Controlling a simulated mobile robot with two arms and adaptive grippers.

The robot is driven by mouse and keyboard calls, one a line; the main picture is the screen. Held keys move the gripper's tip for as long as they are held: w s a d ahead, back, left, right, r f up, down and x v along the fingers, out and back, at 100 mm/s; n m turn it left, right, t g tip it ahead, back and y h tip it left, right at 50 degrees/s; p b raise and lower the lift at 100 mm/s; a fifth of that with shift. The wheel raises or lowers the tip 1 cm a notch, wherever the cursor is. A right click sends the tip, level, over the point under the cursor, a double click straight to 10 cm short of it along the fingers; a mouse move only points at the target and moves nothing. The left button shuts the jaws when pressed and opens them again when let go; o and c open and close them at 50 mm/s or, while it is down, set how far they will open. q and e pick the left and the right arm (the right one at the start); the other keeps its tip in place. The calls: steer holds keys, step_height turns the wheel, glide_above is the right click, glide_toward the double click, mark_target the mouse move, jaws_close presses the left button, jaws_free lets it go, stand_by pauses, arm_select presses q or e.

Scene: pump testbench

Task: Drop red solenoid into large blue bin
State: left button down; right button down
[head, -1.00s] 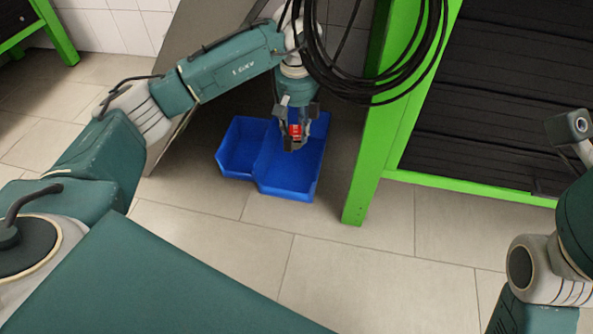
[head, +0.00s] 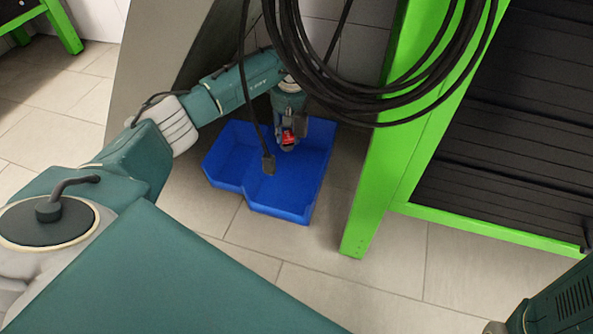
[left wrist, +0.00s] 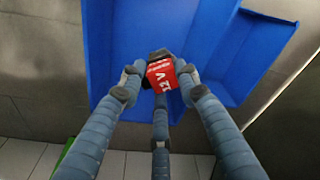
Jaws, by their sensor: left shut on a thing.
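The red solenoid (head: 287,138) is a small red block with a dark part. In the left wrist view the red solenoid (left wrist: 163,75) shows white lettering that includes "12 V". My left gripper (head: 287,144) is shut on it, with the fingers (left wrist: 160,85) closed around it. The large blue bin (head: 283,215) stands on the floor, and in the left wrist view the large blue bin (left wrist: 115,45) lies behind the gripper. The gripper holds the solenoid over this bin; the exact height is hard to tell. My right gripper is out of view; only part of that arm shows at the lower right.
A smaller blue bin (head: 222,172) adjoins the large one on the left. A green frame post (head: 372,190) stands to the right. Black cables (head: 375,118) hang above, and one cable end (head: 268,163) dangles in front of the bins. The tiled floor in front is clear.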

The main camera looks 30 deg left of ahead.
mark_target(289, 142)
arm_select(q)
step_height(289, 142, down, 3)
steer(key=shift+b, duration=1)
steer(key=shift+f+b, duration=0.65)
steer(key=shift+b, duration=0.05)
steer(key=c, duration=1.2)
jaws_free()
steer(key=shift+r, duration=0.1)
steer(key=r, duration=0.8)
steer(key=d+r, duration=0.1)
steer(key=r, duration=0.2)
steer(key=shift+s+d+r, duration=0.1)
steer(key=shift+s+r, duration=0.25)
steer(key=shift+r, duration=0.05)
